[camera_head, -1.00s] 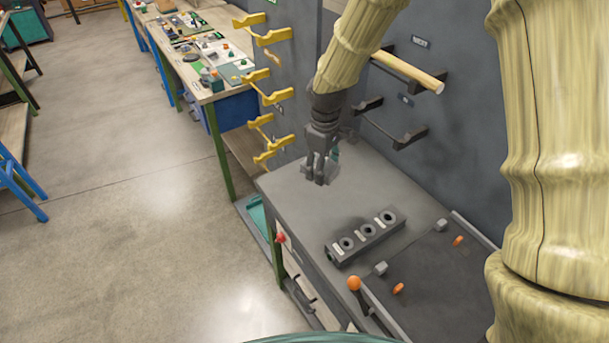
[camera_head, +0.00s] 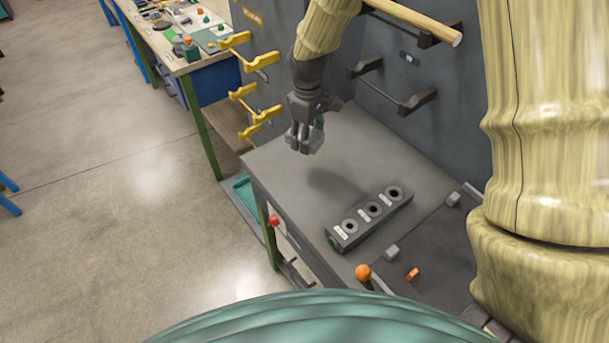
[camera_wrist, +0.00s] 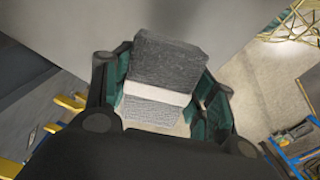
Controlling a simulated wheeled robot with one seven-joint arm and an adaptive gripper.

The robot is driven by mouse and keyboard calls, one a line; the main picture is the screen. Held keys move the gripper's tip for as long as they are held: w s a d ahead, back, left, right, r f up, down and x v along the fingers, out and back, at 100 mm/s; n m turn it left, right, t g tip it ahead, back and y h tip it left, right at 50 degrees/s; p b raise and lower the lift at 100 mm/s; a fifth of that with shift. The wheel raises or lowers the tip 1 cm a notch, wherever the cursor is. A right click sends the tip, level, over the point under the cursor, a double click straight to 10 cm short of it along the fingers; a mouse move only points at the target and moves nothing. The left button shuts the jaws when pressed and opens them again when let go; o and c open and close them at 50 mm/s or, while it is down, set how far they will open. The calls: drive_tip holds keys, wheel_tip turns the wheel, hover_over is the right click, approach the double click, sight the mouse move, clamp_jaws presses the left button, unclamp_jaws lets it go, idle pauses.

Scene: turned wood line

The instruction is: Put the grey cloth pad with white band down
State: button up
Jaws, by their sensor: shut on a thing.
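The grey cloth pad with a white band (camera_wrist: 168,65) sits between the fingers of my gripper (camera_wrist: 163,95) in the wrist view. My gripper is shut on it. In the head view my gripper (camera_head: 304,140) hangs above the left rear part of the grey bench top (camera_head: 340,150), pointing down. A shadow lies on the bench to its right. The pad can hardly be told from the fingers there.
A dark block with several round holes (camera_head: 370,217) lies on the bench. An orange-knobbed lever (camera_head: 363,272) and a dark plate (camera_head: 425,240) are at the front right. Yellow brackets (camera_head: 243,92) and a wooden rod (camera_head: 415,20) are on the wall. Bare bench surrounds the gripper.

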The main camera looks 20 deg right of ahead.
sight(307, 171)
drive_tip(key=shift+s+f+b, duration=0.15)
drive_tip(key=shift+f+b, duration=0.4)
drive_tip(key=shift+f, duration=0.4)
drive_tip(key=shift+f+p, duration=1.65)
drive_tip(key=shift+f, duration=3.3)
drive_tip(key=shift+f, duration=0.1)
drive_tip(key=o, duration=1.2)
drive_tip(key=shift+c, duration=0.2)
drive_tip(key=shift+r+b, duration=2.05)
drive_tip(key=shift+r, duration=4.05)
